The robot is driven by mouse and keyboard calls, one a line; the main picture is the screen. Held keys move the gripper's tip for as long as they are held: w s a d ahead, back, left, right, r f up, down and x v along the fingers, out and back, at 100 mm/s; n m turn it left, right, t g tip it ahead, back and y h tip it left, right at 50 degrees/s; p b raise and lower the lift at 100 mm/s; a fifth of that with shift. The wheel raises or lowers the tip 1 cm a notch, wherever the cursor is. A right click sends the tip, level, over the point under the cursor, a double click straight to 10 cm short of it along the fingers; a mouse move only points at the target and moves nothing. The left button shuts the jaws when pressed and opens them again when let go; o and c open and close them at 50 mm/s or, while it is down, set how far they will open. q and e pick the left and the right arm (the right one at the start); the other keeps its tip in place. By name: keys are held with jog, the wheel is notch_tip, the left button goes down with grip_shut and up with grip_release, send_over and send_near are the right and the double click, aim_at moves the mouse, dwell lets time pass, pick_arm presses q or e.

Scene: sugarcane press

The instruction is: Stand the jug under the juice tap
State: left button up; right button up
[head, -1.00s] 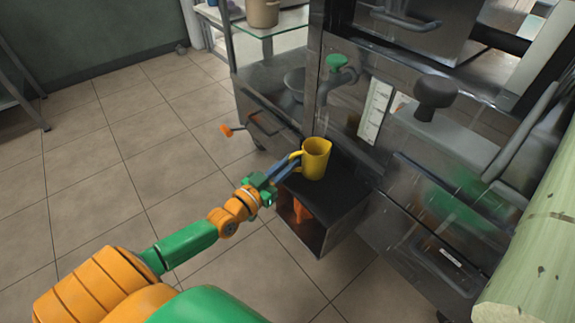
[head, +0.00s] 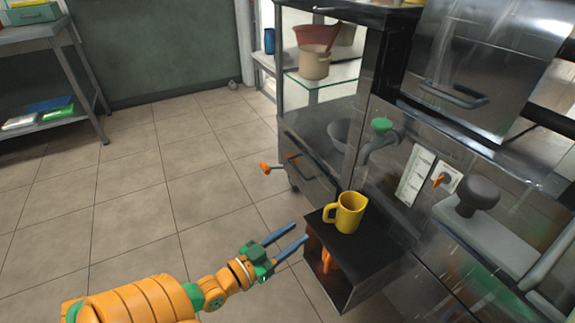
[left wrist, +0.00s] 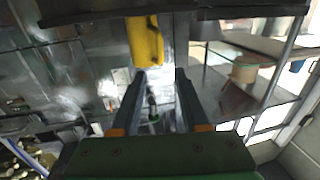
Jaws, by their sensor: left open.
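The yellow jug (head: 345,213) stands upright on the black shelf (head: 372,252) at the front of the steel press, its handle toward the left. The juice tap (head: 378,143), grey with a green knob, is above the jug; from this angle I cannot tell exact alignment. My left gripper (head: 287,232) is open and empty, left of the shelf and apart from the jug. In the left wrist view the jug (left wrist: 146,42) shows beyond my open fingers (left wrist: 160,76), with a clear gap. My right gripper is not in view.
An orange-handled lever (head: 270,168) sticks out left of the press. Orange material (head: 327,261) shows inside the box under the shelf. A dark knob (head: 478,193) sits on the press at right. The tiled floor (head: 130,200) at left is clear.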

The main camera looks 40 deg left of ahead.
pick_arm(q)
jog(key=s+d+f+g+y, duration=0.1)
jog(key=s+f+g, duration=0.2)
jog(key=f, duration=0.5)
jog(key=s+d+f+g, duration=0.2)
jog(key=s+f+g, duration=0.15)
jog(key=f, duration=0.55)
jog(key=s+d+f+g, duration=0.2)
jog(key=s+f+g, duration=0.2)
jog(key=s+f, duration=0.2)
jog(key=s+d+f+g+y, duration=0.1)
jog(key=s+d+f+g, duration=0.2)
jog(key=s+f+g, duration=0.2)
jog(key=shift+s+d+f+m+y, duration=0.3)
jog(key=shift+s+f, duration=0.2)
jog(key=shift+f, duration=0.25)
